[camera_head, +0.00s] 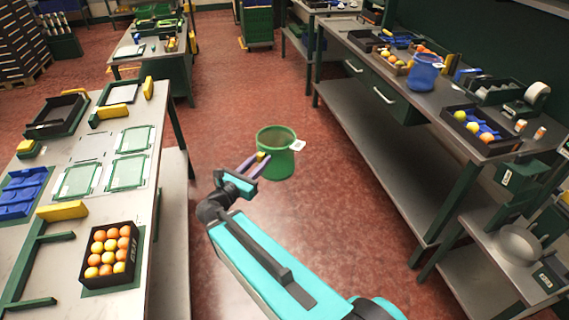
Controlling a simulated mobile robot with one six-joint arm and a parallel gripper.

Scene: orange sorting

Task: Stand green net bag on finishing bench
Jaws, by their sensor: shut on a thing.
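The green net bag (275,166) looks like an open-topped green tub with a white tag on its right side. My gripper (262,158) is shut on its near left side and holds it upright over the aisle floor, between the benches. The bag hides part of the fingertips. The long bench on the right (345,48), which carries a similar blue bag (425,72) and a tape dispenser (530,99), may be the finishing bench; no readable label confirms it.
On the left bench (170,88) are a full orange crate (110,252), blue trays (20,194) and green-edged mats. The red floor aisle is clear.

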